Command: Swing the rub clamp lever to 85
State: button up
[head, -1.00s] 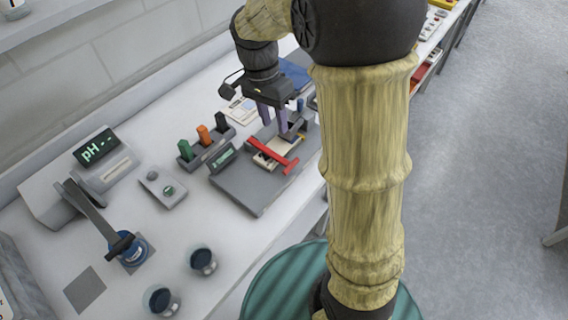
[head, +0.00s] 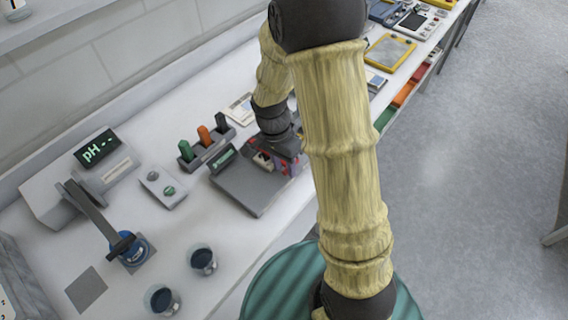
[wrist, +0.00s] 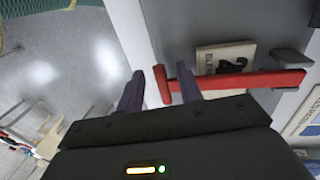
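The rub clamp lever is a red bar with a short crosspiece at its end; in the wrist view the lever (wrist: 245,80) runs from the right edge of a grey base to my gripper (wrist: 160,71). Its two purple fingers are apart, one on each side of the crosspiece, with a small gap visible; I cannot tell whether either touches. In the head view my gripper (head: 284,150) is low over the grey base plate (head: 245,190), and only small red parts of the lever (head: 286,169) show. My wrist hides the rest.
A printed card (wrist: 225,57) lies beside the lever. A rack with green, orange and black pieces (head: 205,147) stands behind the base plate. A pH meter (head: 95,150), a blue-based lever device (head: 130,250) and two cups (head: 203,261) are to the left.

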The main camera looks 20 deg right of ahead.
grip_shut()
jog(key=shift+r, duration=0.15)
